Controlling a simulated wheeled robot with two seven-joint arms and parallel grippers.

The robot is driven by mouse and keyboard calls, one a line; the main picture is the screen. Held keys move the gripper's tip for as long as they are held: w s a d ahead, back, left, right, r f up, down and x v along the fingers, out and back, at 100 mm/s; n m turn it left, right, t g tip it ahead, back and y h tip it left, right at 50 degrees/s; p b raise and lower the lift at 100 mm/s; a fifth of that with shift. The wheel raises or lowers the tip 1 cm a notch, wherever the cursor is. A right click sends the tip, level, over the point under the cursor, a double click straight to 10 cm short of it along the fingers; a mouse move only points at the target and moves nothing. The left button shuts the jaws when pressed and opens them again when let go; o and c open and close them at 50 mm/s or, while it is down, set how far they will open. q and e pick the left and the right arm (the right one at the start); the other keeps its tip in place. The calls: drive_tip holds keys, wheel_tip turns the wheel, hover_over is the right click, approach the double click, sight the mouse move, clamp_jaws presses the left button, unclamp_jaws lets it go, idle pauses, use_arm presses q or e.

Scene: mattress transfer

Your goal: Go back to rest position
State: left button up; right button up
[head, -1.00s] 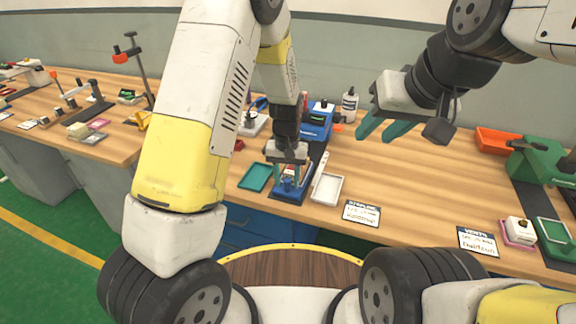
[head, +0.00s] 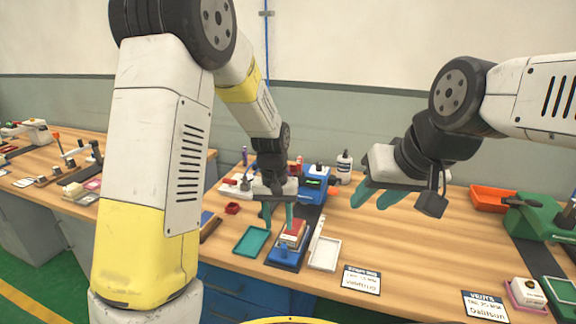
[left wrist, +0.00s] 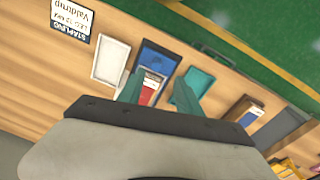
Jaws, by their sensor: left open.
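My left gripper (head: 277,218) is open and empty, pointing down above the workbench. Just below and to its right, a small red-topped block with pale sides (head: 293,233) sits on a blue fixture (head: 284,256). In the left wrist view, the block (left wrist: 149,92) lies on the blue fixture (left wrist: 158,60) between the two teal fingers (left wrist: 158,92), apart from them. My right gripper (head: 377,198) hangs over the bench on the right, its teal fingers apart with nothing between them.
A teal tray (head: 252,241) and a white tray (head: 324,254) flank the fixture. A label card (head: 361,280) lies to the right. An orange bin (head: 490,199) and green machine (head: 538,217) stand further right. Bare wood (head: 420,250) lies between the white tray and the green machine.

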use_arm(q)
drive_tip(key=s+a+r+t+h, duration=0.1)
drive_tip(key=s+a+r, duration=0.25)
drive_tip(key=r, duration=0.35)
drive_tip(key=s+a+r+t+h, duration=0.1)
drive_tip(key=s+a+r+t, duration=0.15)
drive_tip(key=s+r, duration=0.4)
drive_tip(key=s+a+r+t, duration=0.2)
drive_tip(key=s+a+r, duration=0.3)
drive_tip(key=s, duration=0.4)
drive_tip(key=shift+r+n, duration=0.3)
drive_tip(key=shift+r, duration=0.55)
